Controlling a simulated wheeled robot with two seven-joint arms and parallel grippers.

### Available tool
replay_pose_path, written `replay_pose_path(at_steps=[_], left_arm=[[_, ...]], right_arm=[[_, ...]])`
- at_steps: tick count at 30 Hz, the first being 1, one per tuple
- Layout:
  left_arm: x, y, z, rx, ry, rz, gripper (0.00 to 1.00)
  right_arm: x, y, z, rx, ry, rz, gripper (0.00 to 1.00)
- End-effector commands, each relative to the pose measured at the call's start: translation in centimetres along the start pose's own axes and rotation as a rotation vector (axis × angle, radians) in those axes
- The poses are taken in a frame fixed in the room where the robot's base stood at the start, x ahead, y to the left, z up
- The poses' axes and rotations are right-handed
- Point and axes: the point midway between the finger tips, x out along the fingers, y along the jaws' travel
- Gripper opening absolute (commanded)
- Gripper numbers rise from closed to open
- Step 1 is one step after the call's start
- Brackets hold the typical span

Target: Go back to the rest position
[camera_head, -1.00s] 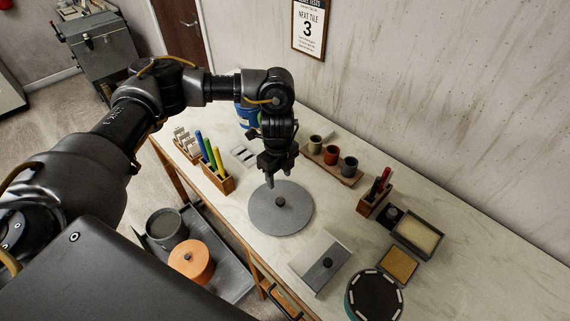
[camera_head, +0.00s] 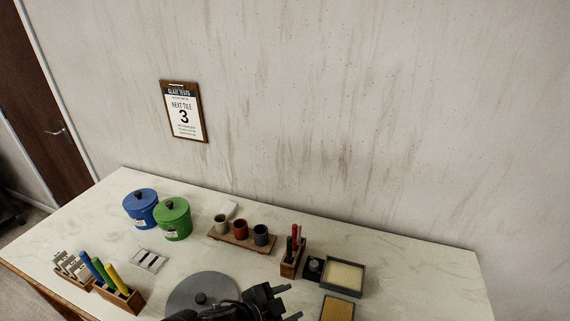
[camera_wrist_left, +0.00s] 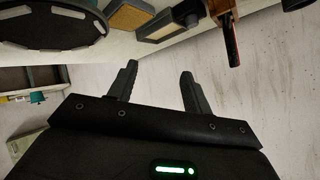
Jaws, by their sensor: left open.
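My left gripper (camera_head: 282,304) is at the bottom edge of the head view, in front of the grey round lid (camera_head: 190,290) with a dark knob, and hides part of it. In the left wrist view its two fingers (camera_wrist_left: 158,84) are apart with nothing between them; bare wall shows behind. My right gripper is in neither view.
The worktable holds a blue pot (camera_head: 141,210), a green pot (camera_head: 173,220), a board with small cups (camera_head: 236,241), a pen block (camera_head: 122,300), a tool block (camera_head: 291,262), a framed pad (camera_head: 344,275) and a tan sponge (camera_head: 338,308). A sign (camera_head: 183,111) hangs on the wall.

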Motion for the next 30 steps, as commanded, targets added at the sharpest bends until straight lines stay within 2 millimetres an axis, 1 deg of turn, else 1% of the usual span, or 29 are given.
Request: replay_pose_path(at_steps=[1, 2, 5, 6, 8, 9, 12, 15, 18, 23, 24, 29, 30], left_arm=[[-1.1, 0.2, 1.5, -0.112, -0.041, -0.046, 0.5], [-1.8, 0.0, 2.6, -0.177, -0.072, -0.078, 0.5], [-4.9, 0.1, 7.4, -0.388, -0.209, -0.167, 0.5], [-6.3, 0.5, 9.3, -0.464, -0.268, -0.193, 0.5], [-8.3, 1.3, 12.1, -0.561, -0.35, -0.222, 0.5], [-9.6, 1.9, 13.7, -0.619, -0.401, -0.236, 0.5], [-12.4, 3.6, 16.9, -0.73, -0.508, -0.258, 0.5], [-15.0, 5.3, 19.3, -0.819, -0.598, -0.27, 0.5], [-17.4, 7.0, 21.2, -0.897, -0.679, -0.277, 0.5], [-21.3, 9.9, 23.6, -1.006, -0.799, -0.282, 0.5], [-19.7, 10.1, 24.9, -1.0, -0.799, -0.277, 0.5], [-16.0, 11.5, 28.9, -1.0, -0.812, -0.265, 0.5], [-15.1, 11.9, 29.9, -1.0, -0.816, -0.261, 0.5]], right_arm=[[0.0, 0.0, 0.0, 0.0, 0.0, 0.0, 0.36], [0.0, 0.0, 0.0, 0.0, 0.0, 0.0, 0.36], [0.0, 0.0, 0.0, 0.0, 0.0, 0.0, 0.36], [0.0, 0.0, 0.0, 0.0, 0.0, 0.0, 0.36], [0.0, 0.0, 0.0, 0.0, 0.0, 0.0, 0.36], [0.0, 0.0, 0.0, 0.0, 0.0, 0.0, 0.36], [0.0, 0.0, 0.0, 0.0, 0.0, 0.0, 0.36], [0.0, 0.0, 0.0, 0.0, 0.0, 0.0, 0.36], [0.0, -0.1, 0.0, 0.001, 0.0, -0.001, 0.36], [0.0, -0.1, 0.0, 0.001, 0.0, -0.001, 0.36], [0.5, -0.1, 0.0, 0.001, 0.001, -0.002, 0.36], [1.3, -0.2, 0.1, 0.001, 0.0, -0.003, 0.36], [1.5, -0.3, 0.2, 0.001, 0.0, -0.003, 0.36]])
